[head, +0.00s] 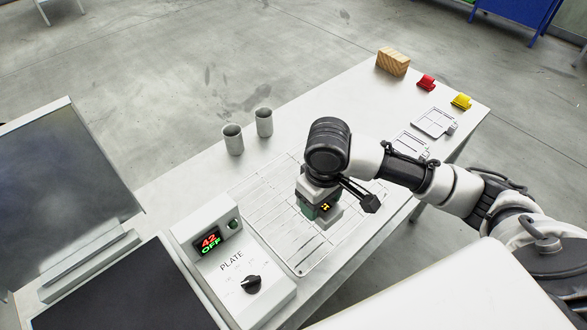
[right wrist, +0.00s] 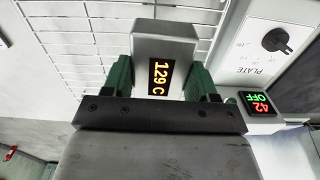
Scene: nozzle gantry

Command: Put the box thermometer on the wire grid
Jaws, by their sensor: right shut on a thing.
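The box thermometer (head: 331,215) is a small grey box with a dark display and yellow digits. In the right wrist view the thermometer (right wrist: 165,35) reads 129 C. My right gripper (head: 317,205) points down from above and is shut on it; the green fingers of the right gripper (right wrist: 159,72) clasp its two sides. The wire grid (head: 262,200) lies flat on the white table, and its bars also show in the right wrist view (right wrist: 90,35). The thermometer is over the grid's right part; I cannot tell whether it touches the bars. My left gripper is not in view.
A PLATE control box (head: 235,262), reading 42 OFF, stands left of the grid by a dark plate (head: 125,290). Two grey cups (head: 233,140) (head: 264,123) stand behind the grid. A wooden block (head: 393,61), red clip (head: 426,82) and yellow clip (head: 461,101) are at the far end.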

